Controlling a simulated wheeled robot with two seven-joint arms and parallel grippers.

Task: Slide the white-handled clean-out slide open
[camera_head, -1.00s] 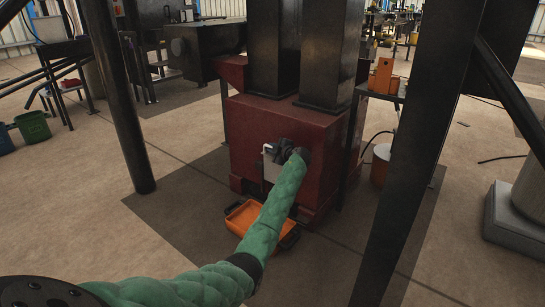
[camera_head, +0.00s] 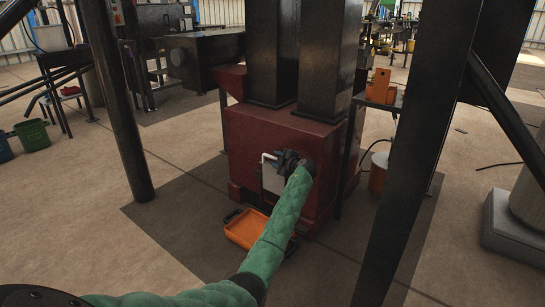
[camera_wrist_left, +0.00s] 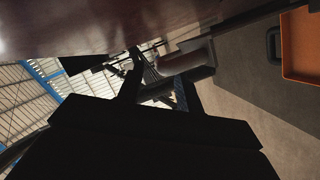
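The clean-out slide is a pale grey plate (camera_head: 273,180) on the front of the dark red machine base (camera_head: 240,137). Its white handle (camera_head: 265,157) stands out at the plate's upper left. My left gripper (camera_head: 283,159), at the end of the green-sleeved arm, is just right of the handle, close to the red face. Contact cannot be made out. In the left wrist view its dark fingers (camera_wrist_left: 160,92) stand apart with background showing between them. I cannot make out the handle between them. My right gripper is not in view.
An orange tray (camera_head: 240,232) lies on the floor below the slide, partly behind my arm. Black posts stand left (camera_head: 118,110) and right (camera_head: 405,180) of the machine. An orange object (camera_head: 381,88) sits on a bench at right.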

